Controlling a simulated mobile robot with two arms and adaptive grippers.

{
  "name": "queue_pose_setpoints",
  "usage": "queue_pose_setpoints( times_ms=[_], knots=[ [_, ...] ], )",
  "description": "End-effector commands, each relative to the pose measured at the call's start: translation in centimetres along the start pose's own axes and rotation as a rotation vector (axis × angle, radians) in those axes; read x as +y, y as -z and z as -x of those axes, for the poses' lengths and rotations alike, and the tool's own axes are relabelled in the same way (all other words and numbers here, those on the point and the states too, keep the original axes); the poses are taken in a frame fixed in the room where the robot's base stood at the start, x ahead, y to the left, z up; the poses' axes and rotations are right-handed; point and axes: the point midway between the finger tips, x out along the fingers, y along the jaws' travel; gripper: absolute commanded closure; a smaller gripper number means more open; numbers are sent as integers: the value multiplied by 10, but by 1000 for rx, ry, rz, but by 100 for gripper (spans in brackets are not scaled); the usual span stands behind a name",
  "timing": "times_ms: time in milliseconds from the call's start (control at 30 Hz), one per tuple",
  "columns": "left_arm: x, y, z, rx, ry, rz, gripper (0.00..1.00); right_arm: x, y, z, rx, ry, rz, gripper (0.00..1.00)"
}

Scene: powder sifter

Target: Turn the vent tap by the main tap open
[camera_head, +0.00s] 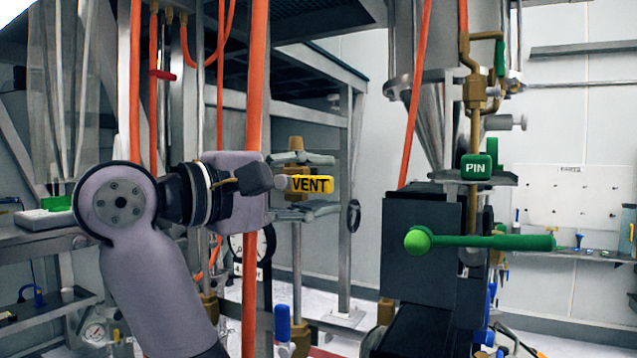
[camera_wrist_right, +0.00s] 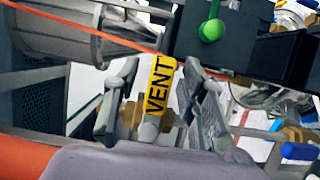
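The vent tap has a yellow handle labelled VENT (camera_head: 312,184), lying about level in the head view, pointing right. Its handle also shows in the wrist view (camera_wrist_right: 159,88), between my fingers. Its brass body (camera_head: 296,145) is partly hidden behind my fingers. My right gripper (camera_head: 307,183) is open, one finger above and one below the handle. In the wrist view the gripper (camera_wrist_right: 160,78) shows gaps on both sides of the handle; I cannot tell if either finger touches. A long green lever (camera_head: 490,241) stands level at the right. My left gripper is not in view.
A vertical orange pipe (camera_head: 256,90) runs close beside my gripper. A black box (camera_head: 425,270) and a green PIN tag (camera_head: 478,168) are to the right. A blue-handled valve (camera_head: 283,322) is below. There is a gap between the vent tap and the black box.

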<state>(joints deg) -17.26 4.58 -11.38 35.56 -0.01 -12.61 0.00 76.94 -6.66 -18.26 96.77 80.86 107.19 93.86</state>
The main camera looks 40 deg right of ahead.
Motion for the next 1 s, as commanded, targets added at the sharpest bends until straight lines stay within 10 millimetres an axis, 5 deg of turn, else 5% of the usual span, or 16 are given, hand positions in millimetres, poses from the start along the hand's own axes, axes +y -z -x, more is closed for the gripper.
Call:
queue_pose_setpoints(
  times_ms=[567,1000],
  knots=[
    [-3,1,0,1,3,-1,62,0,0,0,-1,1,0,100],
    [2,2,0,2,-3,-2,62,0,0,0,0,1,1,100]
  ],
)
